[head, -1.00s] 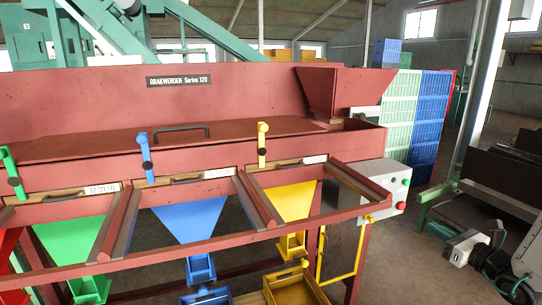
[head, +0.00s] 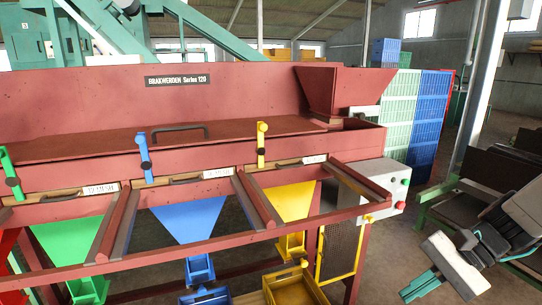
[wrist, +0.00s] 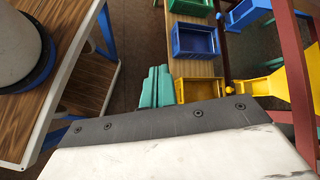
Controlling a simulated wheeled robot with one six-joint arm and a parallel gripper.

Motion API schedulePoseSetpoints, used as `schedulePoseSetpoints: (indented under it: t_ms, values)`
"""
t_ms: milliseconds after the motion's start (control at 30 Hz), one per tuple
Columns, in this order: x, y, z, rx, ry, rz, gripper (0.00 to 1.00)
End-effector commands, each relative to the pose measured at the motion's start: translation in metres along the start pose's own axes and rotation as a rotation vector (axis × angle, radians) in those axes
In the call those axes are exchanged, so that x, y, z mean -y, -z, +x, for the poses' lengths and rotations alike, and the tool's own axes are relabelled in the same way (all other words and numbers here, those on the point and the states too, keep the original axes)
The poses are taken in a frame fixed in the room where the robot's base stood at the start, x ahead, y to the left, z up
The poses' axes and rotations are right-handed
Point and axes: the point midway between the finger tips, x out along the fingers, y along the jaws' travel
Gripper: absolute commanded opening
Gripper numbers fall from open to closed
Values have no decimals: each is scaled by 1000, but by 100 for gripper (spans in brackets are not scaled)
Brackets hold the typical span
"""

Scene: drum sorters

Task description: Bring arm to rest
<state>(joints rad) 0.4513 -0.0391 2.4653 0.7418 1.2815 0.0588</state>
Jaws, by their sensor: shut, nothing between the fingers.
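My gripper (head: 408,293) is at the lower right of the head view, with its teal fingers together and nothing between them. The fingers point down and to the left, clear of the red sorting machine (head: 240,95). The grey and white arm links behind it are mine. In the wrist view the teal fingers (wrist: 158,72) are side by side, past the dark edge of my wrist housing. The blue bin (wrist: 195,40) and the yellow bin (wrist: 197,89) appear to the right of the fingers there.
The machine's control box (head: 388,185) stands out at its right end, left of my arm. In the wrist view a wood-topped table (wrist: 35,115) carries a white and blue round container (wrist: 18,45) at left. Stacked crates (head: 415,110) stand behind the machine.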

Motion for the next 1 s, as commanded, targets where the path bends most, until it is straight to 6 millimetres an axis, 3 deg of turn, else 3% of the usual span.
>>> schedulePoseSetpoints:
  t_ms: [100,400,533,700,1000]
  values:
    - [-26,-31,-6,-97,-225,-224,0]
    - [-66,-75,-47,-376,-654,-692,0]
    - [-68,-92,-59,-472,-717,-820,0]
    - [-61,-112,-59,-523,-701,-911,0]
    - [-59,-115,-57,-522,-700,-931,0]
